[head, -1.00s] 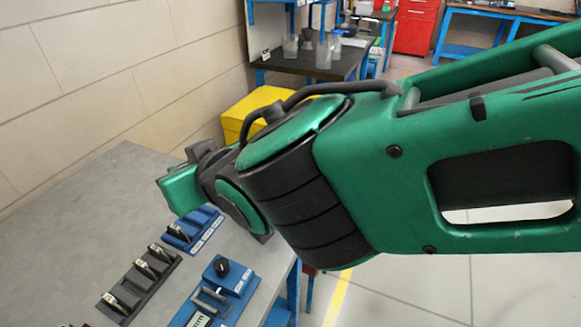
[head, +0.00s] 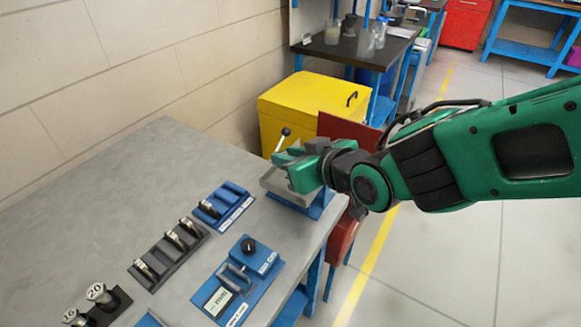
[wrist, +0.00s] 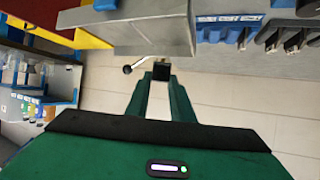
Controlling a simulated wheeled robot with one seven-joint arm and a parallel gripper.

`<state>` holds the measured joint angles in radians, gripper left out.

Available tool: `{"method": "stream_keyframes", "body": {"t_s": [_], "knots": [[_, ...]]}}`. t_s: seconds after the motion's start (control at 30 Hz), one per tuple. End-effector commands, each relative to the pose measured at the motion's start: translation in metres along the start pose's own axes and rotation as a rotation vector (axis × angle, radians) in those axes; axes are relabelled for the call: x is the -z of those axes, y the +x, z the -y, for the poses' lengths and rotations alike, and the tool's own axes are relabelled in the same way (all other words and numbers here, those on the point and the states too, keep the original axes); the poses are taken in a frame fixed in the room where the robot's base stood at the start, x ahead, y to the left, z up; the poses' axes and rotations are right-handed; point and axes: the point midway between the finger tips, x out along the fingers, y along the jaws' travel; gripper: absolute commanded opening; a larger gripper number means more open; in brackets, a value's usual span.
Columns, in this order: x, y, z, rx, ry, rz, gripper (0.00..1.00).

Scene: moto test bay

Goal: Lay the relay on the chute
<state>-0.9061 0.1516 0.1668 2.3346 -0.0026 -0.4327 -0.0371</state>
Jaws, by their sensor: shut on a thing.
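The relay looks to be the small dark block (wrist: 161,73) between my fingertips in the wrist view. My gripper (wrist: 161,82) is shut on it. In the head view, my gripper (head: 291,168) is over the table's far right corner, and the relay cannot be made out there. A grey metal fixture (head: 278,185) with a blue base stands beneath and beside my gripper; it is probably the chute. Its grey sheet (wrist: 130,35) and a ball-ended lever (wrist: 127,69) show in the wrist view. I cannot tell whether the relay touches it.
On the grey table (head: 125,185) stand a blue rack (head: 238,193), a dark rack (head: 160,262) with clips, and a blue device with a black knob (head: 248,244). A yellow bin (head: 300,100) and a red panel (head: 345,130) are behind the fixture. The table's left part is bare.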

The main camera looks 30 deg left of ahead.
Motion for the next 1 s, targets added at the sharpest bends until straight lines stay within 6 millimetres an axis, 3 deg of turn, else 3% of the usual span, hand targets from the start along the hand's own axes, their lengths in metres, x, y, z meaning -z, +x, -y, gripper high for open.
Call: {"method": "stream_keyframes", "body": {"t_s": [0.23,0.63,0.67,0.73,1.0], "knots": [[-0.028,0.015,0.001,0.001,-0.001,0.003,0.00],[-0.032,0.017,0.001,0.001,-0.001,0.002,0.00],[-0.032,0.017,0.001,0.001,-0.001,0.002,0.23],[-0.032,0.017,0.001,0.001,-0.001,0.001,0.40],[-0.032,0.017,0.002,0.002,-0.001,0.002,0.40]]}}
